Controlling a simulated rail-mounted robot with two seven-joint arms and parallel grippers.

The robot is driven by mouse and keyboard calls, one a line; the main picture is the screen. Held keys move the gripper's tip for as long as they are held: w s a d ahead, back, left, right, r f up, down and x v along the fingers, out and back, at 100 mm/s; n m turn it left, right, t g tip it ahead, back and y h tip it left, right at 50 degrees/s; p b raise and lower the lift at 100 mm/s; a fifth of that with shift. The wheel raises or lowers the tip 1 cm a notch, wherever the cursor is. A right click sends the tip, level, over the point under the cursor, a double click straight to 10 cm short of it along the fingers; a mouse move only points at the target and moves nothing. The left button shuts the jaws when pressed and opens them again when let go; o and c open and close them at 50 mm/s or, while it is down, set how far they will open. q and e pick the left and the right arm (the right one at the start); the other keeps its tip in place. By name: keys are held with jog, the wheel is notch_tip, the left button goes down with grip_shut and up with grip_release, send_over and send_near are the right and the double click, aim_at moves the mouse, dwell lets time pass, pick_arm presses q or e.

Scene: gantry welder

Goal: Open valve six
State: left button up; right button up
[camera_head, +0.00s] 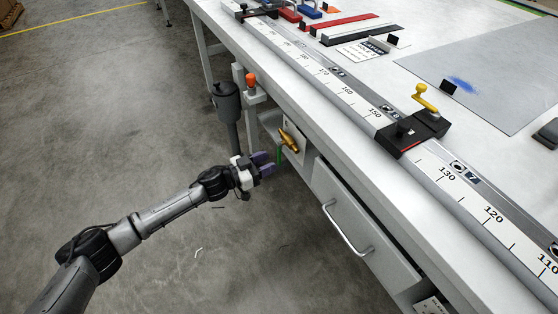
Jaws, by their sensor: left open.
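A brass-coloured valve-like fitting (289,139) shows on the small panel under the workbench edge, with a thin green part (280,156) just below it. No number can be read on it, so I cannot tell whether it is valve six. My left gripper (269,163), with purple fingers, is open and empty. In the picture it is just below and left of the fitting, apparently apart from it. My right gripper is not in view.
The white workbench (320,107) carries a long measuring rail (440,176) with a black stop and yellow lever (425,98). A drawer handle (345,230) sticks out below. A grey cylinder (227,101) and an orange-topped post (251,81) stand behind my gripper. Floor at left is clear.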

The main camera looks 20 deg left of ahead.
aim_at(278, 157)
pick_arm(q)
jog(key=b+x, duration=0.1)
jog(key=x, duration=0.2)
jog(key=shift+w+d, duration=0.2)
jog(key=shift+w, duration=0.05)
jog(key=shift+w+d, duration=0.4)
jog(key=shift+w, duration=0.05)
jog(key=shift+c, duration=0.2)
grip_shut()
